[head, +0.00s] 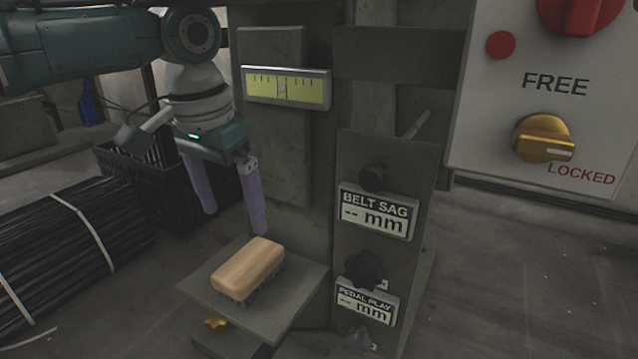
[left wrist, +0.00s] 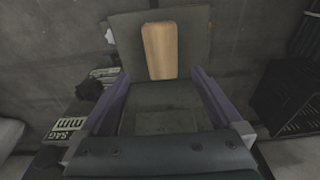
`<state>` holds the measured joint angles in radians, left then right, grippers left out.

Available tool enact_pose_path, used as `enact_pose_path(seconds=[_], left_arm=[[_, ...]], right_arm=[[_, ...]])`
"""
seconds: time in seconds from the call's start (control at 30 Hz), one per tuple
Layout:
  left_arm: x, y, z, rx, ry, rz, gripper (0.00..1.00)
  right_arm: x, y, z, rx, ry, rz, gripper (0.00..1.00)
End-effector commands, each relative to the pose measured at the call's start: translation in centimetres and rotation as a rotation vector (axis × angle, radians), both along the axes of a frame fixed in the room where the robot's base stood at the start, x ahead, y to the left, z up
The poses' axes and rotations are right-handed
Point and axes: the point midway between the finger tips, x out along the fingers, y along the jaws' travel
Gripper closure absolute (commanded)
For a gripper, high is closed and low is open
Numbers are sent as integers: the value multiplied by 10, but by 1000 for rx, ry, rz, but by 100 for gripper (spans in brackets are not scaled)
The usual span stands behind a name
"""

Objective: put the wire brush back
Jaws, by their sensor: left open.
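The wire brush (head: 248,268) has a tan wooden block on top and dark bristles underneath. It lies bristles down on a small grey shelf (head: 300,290) that sticks out from the press. In the left wrist view the brush (left wrist: 159,50) shows upright in the picture, on the shelf (left wrist: 196,30), beyond my fingertips. My left gripper (head: 235,222) is open and empty, its two purple fingers pointing down. It is above and slightly left of the brush and apart from it. My right gripper is not in view.
The press column carries a yellow-green level gauge (head: 287,88) and a panel with BELT SAG (head: 377,212) and PEDAL PLAY (head: 366,304) displays and dark knobs. A FREE/LOCKED box (head: 480,110) hangs at right. A black crate (head: 150,190) and a strapped dark bundle (head: 60,245) stand at left.

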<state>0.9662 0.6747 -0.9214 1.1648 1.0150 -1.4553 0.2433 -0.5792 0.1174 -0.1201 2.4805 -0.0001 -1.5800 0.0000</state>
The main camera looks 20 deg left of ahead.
Motion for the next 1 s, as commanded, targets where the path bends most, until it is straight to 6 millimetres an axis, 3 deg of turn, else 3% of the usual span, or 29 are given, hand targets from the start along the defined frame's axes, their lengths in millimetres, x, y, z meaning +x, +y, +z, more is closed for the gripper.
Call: enact_pose_path(seconds=[0.17,0.3,0.4,0.47,0.57,0.8,1.0], left_arm=[[-29,-50,-37,-18,22,-155,0],[-82,-118,-73,-78,-5,-333,0],[-122,-152,-82,-127,-52,-382,0],[-143,-163,-82,-148,-87,-378,0],[-176,-163,-77,-152,-134,-321,0],[-234,-116,-58,-44,-171,-131,0],[-250,-97,-51,8,-169,-78,0]], right_arm=[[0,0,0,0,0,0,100],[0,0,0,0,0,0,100],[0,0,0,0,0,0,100],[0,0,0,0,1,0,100],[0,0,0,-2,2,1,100],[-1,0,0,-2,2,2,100],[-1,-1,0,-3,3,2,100]])
